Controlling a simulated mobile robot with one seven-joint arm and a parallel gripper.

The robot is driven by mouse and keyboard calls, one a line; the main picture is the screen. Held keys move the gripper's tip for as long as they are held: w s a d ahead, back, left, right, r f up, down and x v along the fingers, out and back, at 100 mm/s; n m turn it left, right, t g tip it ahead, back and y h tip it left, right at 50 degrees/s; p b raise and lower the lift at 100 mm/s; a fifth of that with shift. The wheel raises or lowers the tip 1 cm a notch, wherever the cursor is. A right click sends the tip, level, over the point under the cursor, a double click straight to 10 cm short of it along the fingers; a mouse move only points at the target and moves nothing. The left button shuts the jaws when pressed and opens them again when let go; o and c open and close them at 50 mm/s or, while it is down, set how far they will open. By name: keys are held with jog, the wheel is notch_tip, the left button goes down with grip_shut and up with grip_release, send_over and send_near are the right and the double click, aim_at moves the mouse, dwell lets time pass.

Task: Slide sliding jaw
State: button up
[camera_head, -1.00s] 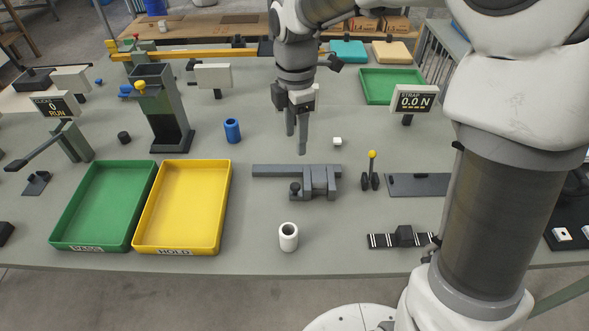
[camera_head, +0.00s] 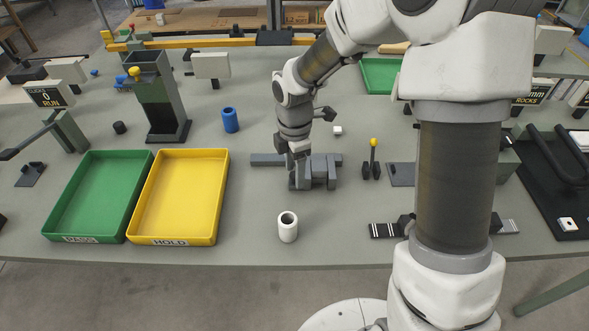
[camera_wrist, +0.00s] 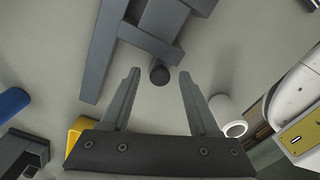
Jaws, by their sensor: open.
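A dark grey measuring fixture stands on the bench in the head view, with a long bar (camera_head: 267,160) and upright jaw blocks (camera_head: 319,172) at its right part. In the wrist view the bar (camera_wrist: 103,45) runs along the upper left, with the jaw block (camera_wrist: 150,32) beside it. A round black knob (camera_wrist: 159,75) sticks out from the jaw block. My gripper (camera_head: 296,182) is at the left side of the jaws. In the wrist view my open gripper (camera_wrist: 159,72) has one fingertip on each side of the knob. Contact cannot be told.
A white cylinder (camera_head: 288,228) stands in front of the fixture, and a yellow tray (camera_head: 220,205) lies to its left. A yellow-topped lever (camera_head: 373,158) stands to its right. A blue cylinder (camera_head: 230,120) is behind left. Bare bench lies between the tray and fixture.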

jog(key=shift+c, duration=0.4)
grip_shut()
dwell(0.9)
